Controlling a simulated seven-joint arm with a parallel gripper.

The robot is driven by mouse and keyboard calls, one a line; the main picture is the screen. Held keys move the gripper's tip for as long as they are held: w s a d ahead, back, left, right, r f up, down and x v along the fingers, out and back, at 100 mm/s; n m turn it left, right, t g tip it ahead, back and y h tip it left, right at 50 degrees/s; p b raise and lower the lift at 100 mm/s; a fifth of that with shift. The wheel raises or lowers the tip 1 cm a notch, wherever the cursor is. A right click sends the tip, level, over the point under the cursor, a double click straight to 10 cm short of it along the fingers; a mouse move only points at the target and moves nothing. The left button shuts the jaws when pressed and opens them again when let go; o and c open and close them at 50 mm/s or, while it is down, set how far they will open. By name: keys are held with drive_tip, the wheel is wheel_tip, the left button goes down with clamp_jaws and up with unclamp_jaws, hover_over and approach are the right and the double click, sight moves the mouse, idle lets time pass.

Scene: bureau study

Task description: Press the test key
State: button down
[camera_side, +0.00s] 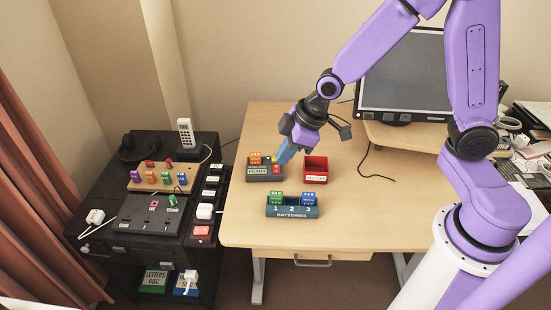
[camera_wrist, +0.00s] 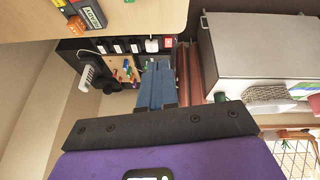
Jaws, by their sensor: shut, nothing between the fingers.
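The dark battery tester (camera_side: 257,178) sits at the left part of the desk, with a greenish display and an orange battery (camera_side: 255,158) on top. A small red key (camera_side: 276,171) shows at its right end; its lettering is too small to read. My gripper (camera_side: 281,160) has blue fingers, shut and empty, pointing down beside the tester's right end. I cannot tell whether the tips touch it. In the wrist view the gripper (camera_wrist: 157,68) is shut, and the tester's display (camera_wrist: 92,16) shows at the top left edge, away from the fingers.
A red open box (camera_side: 316,176) stands right of the tester. A blue battery holder (camera_side: 292,212) marked BATTERIES, with green and blue batteries, stands in front. A monitor (camera_side: 403,75) is behind. A black side table (camera_side: 125,253) with panels and a phone is left. The desk's right front is clear.

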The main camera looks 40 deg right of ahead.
drive_tip(key=w+d+f+m+t+h, duration=0.1)
drive_tip(key=w+d+f+t, duration=0.1)
drive_tip(key=w+d+f, duration=0.3)
drive_tip(key=w+d+f+m+t+h, duration=0.1)
drive_tip(key=w+d+f, duration=0.4)
drive_tip(key=w+d, duration=0.5)
drive_tip(key=shift+w+f+t+h, duration=0.3)
drive_tip(key=shift+w+t+h, duration=0.6)
drive_tip(key=shift+w, duration=1.25)
drive_tip(key=shift+d, duration=0.1)
drive_tip(key=shift+f, duration=4.4)
drive_tip(key=shift+f, duration=0.25)
drive_tip(key=shift+f, duration=0.2)
